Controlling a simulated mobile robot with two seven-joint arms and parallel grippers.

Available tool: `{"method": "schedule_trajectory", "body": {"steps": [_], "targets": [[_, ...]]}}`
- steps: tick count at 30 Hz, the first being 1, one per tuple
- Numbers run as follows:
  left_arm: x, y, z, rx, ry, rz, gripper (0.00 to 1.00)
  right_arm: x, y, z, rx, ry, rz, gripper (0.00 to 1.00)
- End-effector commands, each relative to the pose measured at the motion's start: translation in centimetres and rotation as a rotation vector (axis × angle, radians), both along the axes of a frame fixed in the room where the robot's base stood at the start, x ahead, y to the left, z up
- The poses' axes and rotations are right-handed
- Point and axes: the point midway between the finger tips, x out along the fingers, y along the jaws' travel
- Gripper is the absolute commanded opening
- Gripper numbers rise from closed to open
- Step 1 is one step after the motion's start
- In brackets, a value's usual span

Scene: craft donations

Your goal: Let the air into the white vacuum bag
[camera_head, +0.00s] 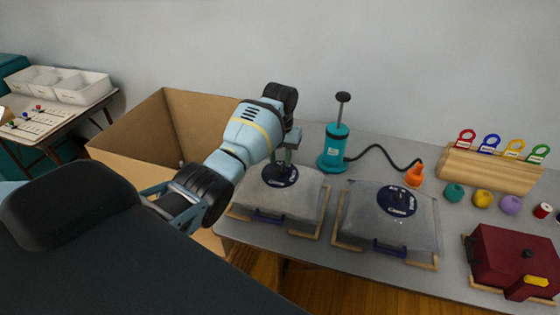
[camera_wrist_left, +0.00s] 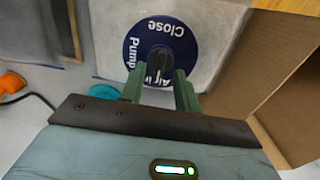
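A pale, whitish bag (camera_head: 301,207) lies on a wooden-edged tray on the table, with a dark blue valve disc (camera_head: 268,178) on top. In the left wrist view the disc (camera_wrist_left: 141,53) reads "Close", "Pump" and a partly covered "Air In". Its black knob (camera_wrist_left: 160,62) stands in the middle; I cannot tell which end is its pointer. My left gripper (camera_head: 287,160) is over this valve, pointing down. In the left wrist view its green fingers (camera_wrist_left: 160,82) are apart, on either side of the knob, with gaps visible. My right gripper is not in view.
A similar greyish bag (camera_head: 365,215) lies to the right, and a dark red one (camera_head: 500,256) farther right. A teal pump (camera_head: 333,150) with a hose and orange nozzle (camera_head: 415,174) stands behind. A cardboard box (camera_head: 140,135) is left of the table.

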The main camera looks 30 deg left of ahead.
Motion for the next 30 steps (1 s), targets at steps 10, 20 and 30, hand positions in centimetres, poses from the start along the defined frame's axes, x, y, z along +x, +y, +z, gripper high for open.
{"method": "schedule_trajectory", "body": {"steps": [10, 20, 30], "targets": [[0.1, 0.0, 2.1, 0.000, -0.002, 0.001, 0.32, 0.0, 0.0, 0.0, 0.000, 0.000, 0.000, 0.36], [0.0, 0.0, 4.1, 0.000, -0.001, 0.001, 0.32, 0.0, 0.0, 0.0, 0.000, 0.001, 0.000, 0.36], [0.0, 0.0, 5.8, 0.000, -0.001, 0.001, 0.32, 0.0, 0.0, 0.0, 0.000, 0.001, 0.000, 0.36]]}}
